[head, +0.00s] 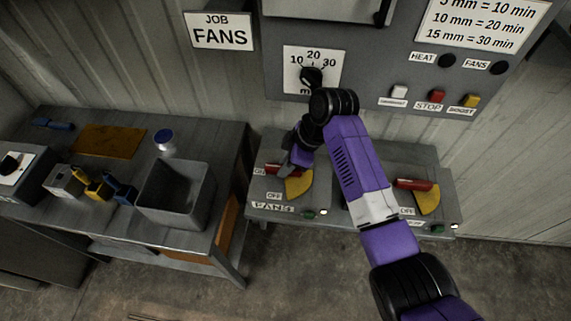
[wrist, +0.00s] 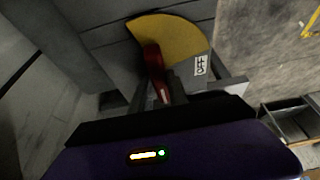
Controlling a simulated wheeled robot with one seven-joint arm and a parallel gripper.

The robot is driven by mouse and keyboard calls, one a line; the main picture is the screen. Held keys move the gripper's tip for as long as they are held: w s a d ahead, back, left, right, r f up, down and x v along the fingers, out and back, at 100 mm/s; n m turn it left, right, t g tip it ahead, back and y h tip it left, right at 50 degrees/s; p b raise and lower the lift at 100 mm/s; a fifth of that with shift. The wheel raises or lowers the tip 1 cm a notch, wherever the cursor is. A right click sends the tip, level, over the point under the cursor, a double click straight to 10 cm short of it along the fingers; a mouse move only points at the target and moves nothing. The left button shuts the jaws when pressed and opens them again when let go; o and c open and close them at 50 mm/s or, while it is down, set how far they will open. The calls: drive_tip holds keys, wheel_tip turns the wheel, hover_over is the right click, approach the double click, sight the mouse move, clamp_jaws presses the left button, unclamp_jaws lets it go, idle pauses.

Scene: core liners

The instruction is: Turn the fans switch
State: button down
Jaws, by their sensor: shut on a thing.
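The fans switch has a red handle (head: 271,169) over a yellow quarter-disc plate (head: 298,185), on a grey panel marked FANS (head: 272,207). The handle lies along the plate's upper edge, beside the partly hidden ON label (head: 259,171) and away from the OFF label (head: 274,195). My gripper (head: 285,164) reaches down to it. In the wrist view, my gripper (wrist: 161,92) is shut on the red handle (wrist: 153,60), and the OFF label (wrist: 201,65) lies to the right. My fingers hide part of the handle.
A second red-handled switch (head: 412,184) stands at the right, partly behind my arm. A wall panel above has a dial (head: 312,76) and several buttons, including STOP (head: 437,97). The JOB FANS sign (head: 220,31) hangs at left, above a bench with a grey bin (head: 176,211).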

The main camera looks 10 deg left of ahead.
idle(0.3)
drive_tip(key=shift+w+f+n+g+b, duration=0.1)
drive_tip(key=shift+f+n+g+b, duration=0.15)
drive_tip(key=shift+n+b, duration=0.6)
drive_tip(key=shift+r+n+g+b, duration=0.25)
drive_tip(key=shift+n+g+b, duration=0.15)
drive_tip(key=shift+n, duration=0.25)
drive_tip(key=c, duration=1.3)
unclamp_jaws()
drive_tip(key=shift+b+v, duration=0.65)
drive_tip(key=shift+v, duration=3.15)
